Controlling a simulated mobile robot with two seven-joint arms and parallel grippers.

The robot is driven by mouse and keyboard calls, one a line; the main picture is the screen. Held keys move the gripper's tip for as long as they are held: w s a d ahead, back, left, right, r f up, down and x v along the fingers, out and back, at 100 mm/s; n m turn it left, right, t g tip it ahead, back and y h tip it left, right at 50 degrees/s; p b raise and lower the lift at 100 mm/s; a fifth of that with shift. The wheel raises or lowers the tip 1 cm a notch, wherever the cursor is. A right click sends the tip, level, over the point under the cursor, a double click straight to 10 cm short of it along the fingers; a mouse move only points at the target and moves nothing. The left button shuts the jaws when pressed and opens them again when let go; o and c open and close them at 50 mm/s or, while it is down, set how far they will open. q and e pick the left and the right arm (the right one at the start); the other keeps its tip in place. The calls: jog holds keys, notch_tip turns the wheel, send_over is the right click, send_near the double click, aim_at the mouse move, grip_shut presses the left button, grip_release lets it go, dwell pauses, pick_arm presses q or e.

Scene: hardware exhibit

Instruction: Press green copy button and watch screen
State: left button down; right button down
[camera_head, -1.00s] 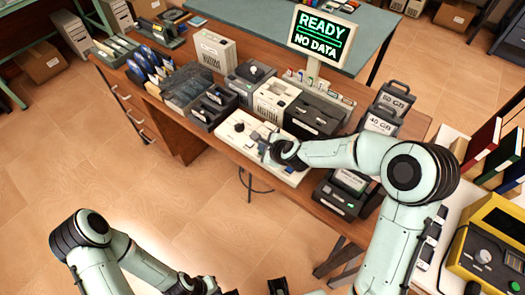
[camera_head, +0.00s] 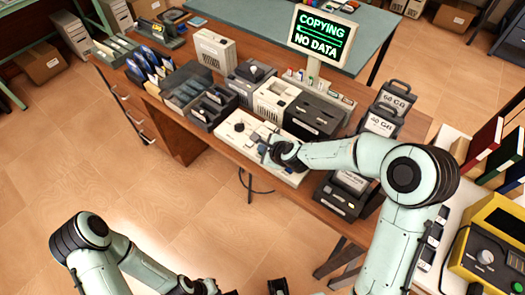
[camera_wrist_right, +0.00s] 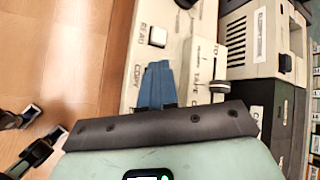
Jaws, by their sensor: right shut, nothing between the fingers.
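The screen (camera_head: 322,36) on a stand at the back of the desk reads "COPYING" and "NO DATA" in green. The white control panel (camera_head: 231,139) lies at the desk's front edge. My right gripper (camera_head: 266,151) is shut and empty, with its tips down at the panel. In the right wrist view its blue fingers (camera_wrist_right: 156,84) are together beside the "COPY" label on the panel (camera_wrist_right: 137,62). The green copy button is not visible; the fingers seem to cover it. My left gripper (camera_wrist_right: 32,134) is open, away from the panel over the floor, and partly cut off in the head view.
A white "READ" button (camera_wrist_right: 158,37) and a lever (camera_wrist_right: 220,84) are close to my right fingers. A beige drive (camera_head: 276,98), a black unit (camera_head: 315,115) and disk trays (camera_head: 211,107) stand behind the panel.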

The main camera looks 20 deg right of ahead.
pick_arm(q)
jog(key=shift+w+r+p, duration=0.35)
jog(key=shift+r+p, duration=0.15)
jog(key=shift+r, duration=0.05)
pick_arm(e)
jog(key=shift+r, duration=0.8)
